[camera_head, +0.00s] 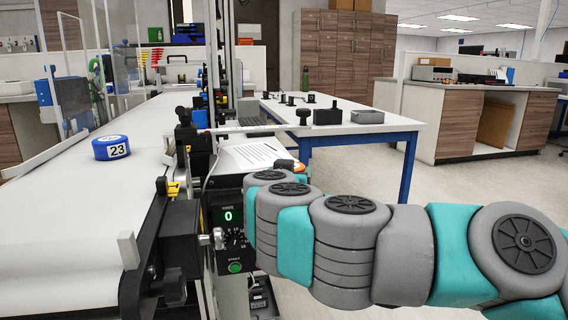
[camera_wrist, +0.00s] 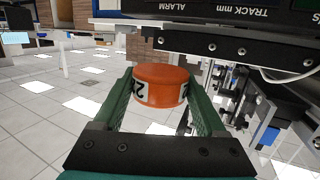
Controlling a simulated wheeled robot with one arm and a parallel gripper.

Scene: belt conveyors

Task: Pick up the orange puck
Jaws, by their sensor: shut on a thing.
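The orange puck (camera_wrist: 162,73) is in the wrist view, between the two green fingers of my gripper (camera_wrist: 160,86). The puck appears clear of the floor, which shows far below.
A blue puck (camera_head: 110,148) marked 23 sits on the white conveyor belt (camera_head: 70,215) at left. The control box (camera_head: 232,228) shows 0 and a green button. A white table (camera_head: 330,125) with dark parts stands behind. A black panel (camera_wrist: 215,28) lies close above the puck in the wrist view.

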